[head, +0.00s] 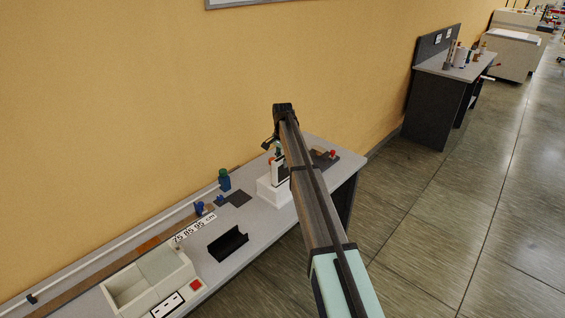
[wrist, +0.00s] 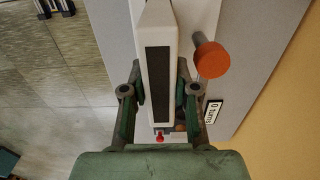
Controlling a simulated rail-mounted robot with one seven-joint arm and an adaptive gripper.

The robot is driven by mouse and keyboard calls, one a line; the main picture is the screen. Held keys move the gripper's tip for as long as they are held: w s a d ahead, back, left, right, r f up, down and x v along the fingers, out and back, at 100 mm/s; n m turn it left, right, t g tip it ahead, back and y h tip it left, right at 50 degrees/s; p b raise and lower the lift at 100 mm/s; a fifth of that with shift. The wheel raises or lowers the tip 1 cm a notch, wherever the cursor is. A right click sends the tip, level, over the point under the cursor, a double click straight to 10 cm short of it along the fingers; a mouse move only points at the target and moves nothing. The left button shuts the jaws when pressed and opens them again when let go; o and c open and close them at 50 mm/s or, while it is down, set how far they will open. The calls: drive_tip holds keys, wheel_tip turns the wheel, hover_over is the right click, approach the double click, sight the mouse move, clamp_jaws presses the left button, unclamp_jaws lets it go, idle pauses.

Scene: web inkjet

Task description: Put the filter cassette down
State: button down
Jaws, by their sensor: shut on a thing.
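The filter cassette (wrist: 158,75) is a white, narrow block with a dark panel, seen in the wrist view between the two fingers of my gripper (wrist: 159,88). The gripper is shut on it. In the head view my gripper (head: 276,148) is partly hidden behind my own arm. A white upright piece with a dark face, seemingly the cassette (head: 279,172), shows below it. It is upright over a white block-shaped base (head: 272,190) on the bench. I cannot tell whether it touches the base.
The grey bench (head: 258,222) carries a black tray (head: 228,243), a green-and-blue bottle (head: 224,180) and a cream bin (head: 150,278). A red-orange knob (wrist: 211,60) on a post stands close right of the cassette. A dark plate (head: 323,160) lies near the bench's far end.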

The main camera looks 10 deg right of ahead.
drive_tip(key=shift+r, duration=0.4)
drive_tip(key=shift+w+f, duration=0.1)
